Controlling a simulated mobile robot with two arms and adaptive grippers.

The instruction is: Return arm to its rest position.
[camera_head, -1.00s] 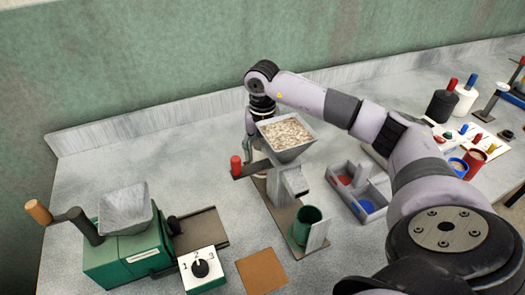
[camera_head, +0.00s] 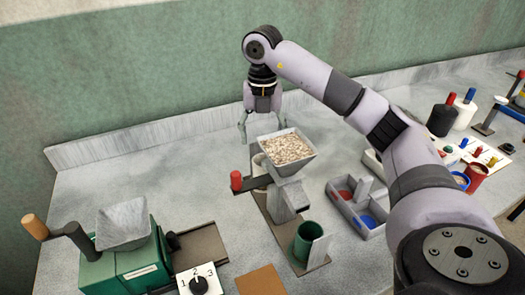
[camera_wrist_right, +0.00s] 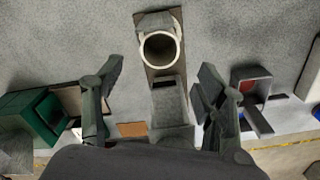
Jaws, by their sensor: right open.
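My right arm (camera_head: 345,95) reaches in from the right over the counter. Its gripper (camera_head: 258,128) hangs open and empty, pointing down behind the grain-filled hopper (camera_head: 286,148). In the right wrist view the two fingers (camera_wrist_right: 155,100) are spread apart with nothing between them. Below them is the hopper stand, with a round pale-rimmed cup (camera_wrist_right: 160,48) at its back end. My left gripper is not in view.
A green mill (camera_head: 125,265) with a crank stands at front left, beside a 1-2-3 dial box (camera_head: 199,281). A green cup (camera_head: 308,240) stands before the hopper. A grey divided tray (camera_head: 348,210) lies right. The counter's back left is clear.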

